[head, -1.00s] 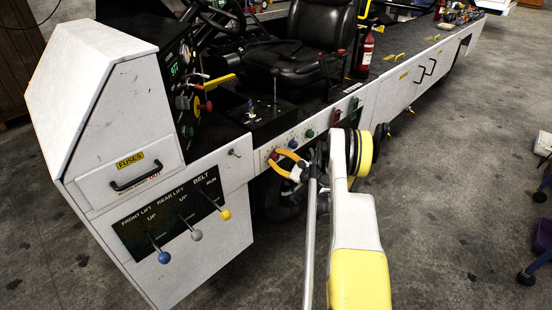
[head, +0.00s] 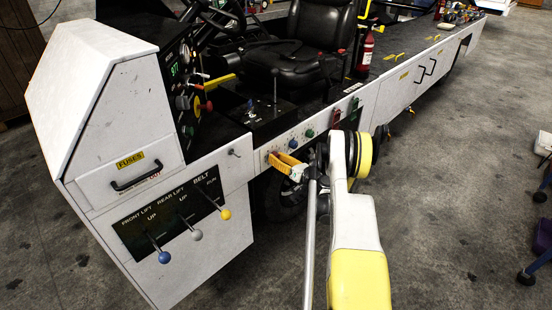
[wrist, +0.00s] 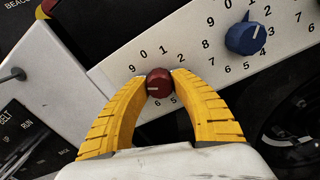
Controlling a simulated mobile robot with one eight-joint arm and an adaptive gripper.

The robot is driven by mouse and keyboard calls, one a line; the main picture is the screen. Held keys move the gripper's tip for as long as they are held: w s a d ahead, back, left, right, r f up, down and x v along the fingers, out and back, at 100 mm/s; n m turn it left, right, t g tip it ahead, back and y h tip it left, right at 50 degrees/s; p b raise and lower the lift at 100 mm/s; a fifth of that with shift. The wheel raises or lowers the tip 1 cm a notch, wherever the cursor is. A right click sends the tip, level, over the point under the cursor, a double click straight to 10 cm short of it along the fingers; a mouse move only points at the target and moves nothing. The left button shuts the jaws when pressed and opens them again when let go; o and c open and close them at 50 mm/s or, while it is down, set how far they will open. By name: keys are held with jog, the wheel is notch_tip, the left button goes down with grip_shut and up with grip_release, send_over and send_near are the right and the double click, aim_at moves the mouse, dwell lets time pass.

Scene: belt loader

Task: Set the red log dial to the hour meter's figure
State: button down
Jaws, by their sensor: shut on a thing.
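The red log dial (wrist: 159,82) sits on a white panel strip with printed figures around it. Its white mark points left, toward the figures hidden behind the left finger; 9, 0, 1, 2, 5 and 6 show around it. My gripper (head: 272,158) is shut on the red dial, with a yellow finger on each side of it in the wrist view (wrist: 160,80). The hour meter (head: 174,69) seems to be the small green display on the console in the head view; its figure is too small to read surely.
A blue dial (wrist: 246,37) is close to the right of the red one, with a green dial (head: 310,132) beyond it. Levers with blue, grey and yellow knobs (head: 226,214) stick out at lower left. A small dark knob (wrist: 14,74) juts out at the left. The floor in front is clear.

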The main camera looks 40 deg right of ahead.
aim_at(269, 134)
jog(key=m, duration=0.4)
jog(key=shift+m, duration=0.4)
dwell(0.4)
jog(key=c, duration=1)
grip_release()
jog(key=shift+a, duration=0.1)
jog(key=shift+c, duration=0.2)
notch_tip(269, 134, up, 10)
